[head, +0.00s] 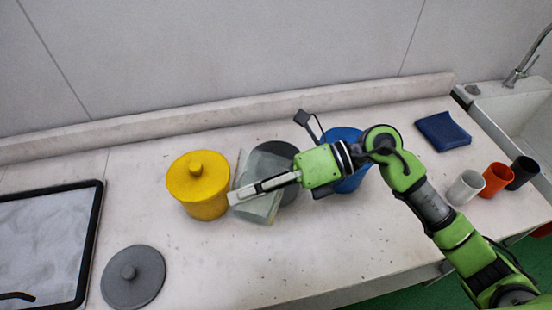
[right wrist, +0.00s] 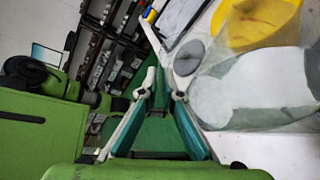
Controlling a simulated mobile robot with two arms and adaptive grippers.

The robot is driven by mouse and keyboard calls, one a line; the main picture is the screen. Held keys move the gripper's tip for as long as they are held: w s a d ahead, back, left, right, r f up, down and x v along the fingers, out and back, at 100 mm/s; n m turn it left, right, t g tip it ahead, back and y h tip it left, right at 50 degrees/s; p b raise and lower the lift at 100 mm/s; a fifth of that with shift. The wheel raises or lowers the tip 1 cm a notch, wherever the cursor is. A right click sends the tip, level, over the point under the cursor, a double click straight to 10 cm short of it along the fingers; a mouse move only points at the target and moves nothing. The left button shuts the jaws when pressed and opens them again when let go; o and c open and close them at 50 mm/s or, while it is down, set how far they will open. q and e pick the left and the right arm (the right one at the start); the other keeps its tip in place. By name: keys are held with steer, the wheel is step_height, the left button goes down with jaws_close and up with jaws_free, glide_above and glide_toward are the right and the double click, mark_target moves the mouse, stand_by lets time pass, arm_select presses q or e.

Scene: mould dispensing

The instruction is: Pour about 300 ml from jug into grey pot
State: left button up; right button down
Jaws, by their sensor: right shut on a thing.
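The clear, pale jug (head: 262,167) is tilted and overlaps the grey pot (head: 290,152) in the head view. My right gripper (head: 240,195) is shut on the jug and lies across its front; its exact grip on the handle is hard to make out. In the right wrist view the jug (right wrist: 245,85) is at the right of my right gripper (right wrist: 157,85), with a pale content showing through its wall. The grey pot is largely hidden behind the jug and gripper. I cannot tell whether anything is flowing. My left gripper is not in view.
A lidded yellow pot (head: 205,200) stands just left of the jug. A grey lid (head: 133,280) lies near the front. A black-rimmed tray (head: 93,222) is at left. A blue pot (head: 345,178) is partly behind my arm. A blue cloth (head: 442,131) and several cups stand right.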

mark_target(253, 177)
steer(key=shift+w+d+r+m+p, duration=0.1)
steer(key=shift+w+r+m+p, duration=0.15)
steer(key=shift+r, duration=0.2)
steer(key=shift+w+r+m+p, duration=0.15)
steer(key=shift+w+r+p, duration=0.1)
steer(key=shift+r, duration=0.15)
stand_by(2.5)
steer(key=shift+w+d+r+m+g+y, duration=0.15)
steer(key=shift+w+m+g+y, duration=0.15)
steer(key=shift+w, duration=0.1)
steer(key=shift+w+d+r+m+g+y, duration=0.15)
steer(key=shift+w+m+g+y, duration=0.05)
steer(key=shift+w+y, duration=0.15)
stand_by(3.4)
steer(key=shift+s+f, duration=0.1)
steer(key=shift+s, duration=0.1)
steer(key=s+f+b, duration=0.1)
steer(key=f+n+t+h, duration=0.1)
steer(key=s+a+f+n+b, duration=0.1)
steer(key=shift+s+f+h+b, duration=0.3)
steer(key=shift+f+h+b, duration=0.05)
steer(key=shift+f, duration=0.05)
steer(key=shift+s+a+r+t, duration=0.1)
steer(key=shift+s+r+t, duration=0.15)
steer(key=shift+t, duration=0.15)
steer(key=shift+s+a+f+n, duration=0.1)
steer(key=shift+f+n, duration=0.15)
steer(key=shift+n, duration=0.25)
